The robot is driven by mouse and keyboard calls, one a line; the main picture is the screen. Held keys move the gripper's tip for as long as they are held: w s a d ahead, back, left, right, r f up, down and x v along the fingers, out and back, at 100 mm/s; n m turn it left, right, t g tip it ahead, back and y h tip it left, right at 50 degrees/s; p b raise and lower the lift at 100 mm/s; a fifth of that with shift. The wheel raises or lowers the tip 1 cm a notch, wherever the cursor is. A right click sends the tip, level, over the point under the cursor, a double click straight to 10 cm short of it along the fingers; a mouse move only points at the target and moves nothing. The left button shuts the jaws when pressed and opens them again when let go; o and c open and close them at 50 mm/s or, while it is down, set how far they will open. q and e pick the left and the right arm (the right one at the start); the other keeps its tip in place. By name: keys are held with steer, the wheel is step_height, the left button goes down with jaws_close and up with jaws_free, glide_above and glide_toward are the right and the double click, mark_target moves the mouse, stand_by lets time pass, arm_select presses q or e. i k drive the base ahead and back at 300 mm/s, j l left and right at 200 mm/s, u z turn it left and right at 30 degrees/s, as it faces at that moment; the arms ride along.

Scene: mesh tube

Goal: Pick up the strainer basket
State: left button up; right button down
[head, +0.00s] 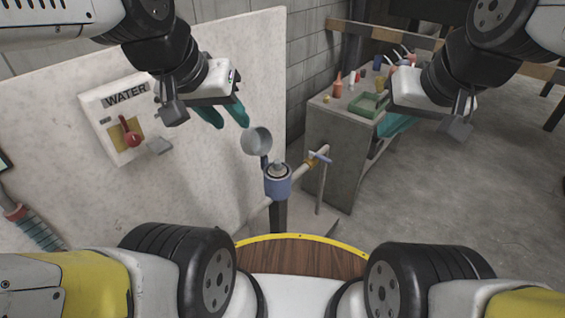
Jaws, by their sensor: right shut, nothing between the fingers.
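A blue strainer housing (278,186) stands on a pipe in the middle of the view. Its round grey lid (256,141) is swung up behind it. A small grey piece (278,170) shows in the housing's open top; it looks like the top of the strainer basket, the rest of which is hidden inside. My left gripper (225,116) is open and empty, its teal fingers apart, up and to the left of the lid. My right gripper (396,124) is shut and empty, in front of the workbench, well right of the housing.
A pale panel with a WATER switch box (124,120) stands at left. A grey workbench (340,150) at right holds a green tray (369,105) and several small items. Floor at right is clear.

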mark_target(277, 171)
steer(key=i+l+u, duration=0.1)
steer(key=u, duration=0.3)
steer(key=i+l+u, duration=0.1)
steer(key=l+u, duration=0.45)
steer(key=u, duration=0.25)
